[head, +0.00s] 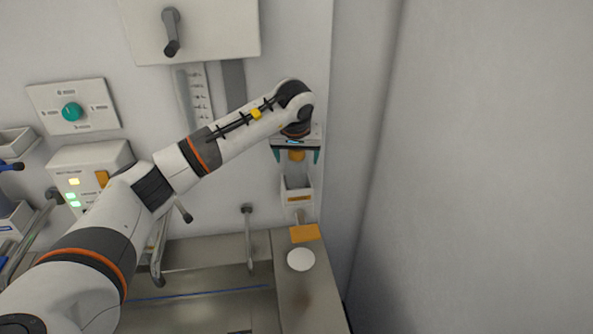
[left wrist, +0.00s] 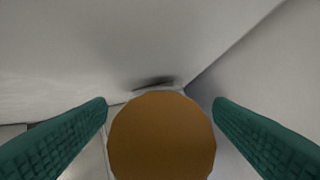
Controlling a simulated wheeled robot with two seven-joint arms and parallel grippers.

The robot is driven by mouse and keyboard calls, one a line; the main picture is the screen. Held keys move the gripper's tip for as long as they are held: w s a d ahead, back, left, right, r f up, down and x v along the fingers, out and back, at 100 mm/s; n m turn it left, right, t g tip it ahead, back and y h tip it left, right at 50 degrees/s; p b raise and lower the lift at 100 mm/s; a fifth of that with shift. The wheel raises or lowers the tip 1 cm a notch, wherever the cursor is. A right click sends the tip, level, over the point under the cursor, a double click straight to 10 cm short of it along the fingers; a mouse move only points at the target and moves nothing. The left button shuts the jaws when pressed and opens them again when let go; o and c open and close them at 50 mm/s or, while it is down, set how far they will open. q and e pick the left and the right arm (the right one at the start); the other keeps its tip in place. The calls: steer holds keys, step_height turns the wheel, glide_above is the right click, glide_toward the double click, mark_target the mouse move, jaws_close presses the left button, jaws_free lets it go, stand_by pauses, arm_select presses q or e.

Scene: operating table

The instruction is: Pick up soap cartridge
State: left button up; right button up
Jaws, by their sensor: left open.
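The soap cartridge (head: 296,155) shows as an orange round top above a white wall holder (head: 297,193) in the head view. In the left wrist view its orange-brown round end (left wrist: 160,140) fills the lower middle, and its body is mostly hidden behind that end. My left gripper (head: 296,158) is open above the holder. Its teal fingers stand on both sides of the orange top, and in the left wrist view a gap shows on each side. My right gripper is not in view.
Below the holder are an orange lever (head: 305,233) and a white disc (head: 301,260) on the metal sink edge (head: 305,300). A tap (head: 248,235) stands left of it. A plain wall (head: 480,170) is close on the right.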

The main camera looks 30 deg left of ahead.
arm_select(q)
steer(key=c, duration=1.5)
jaws_close()
steer(key=shift+r, duration=0.15)
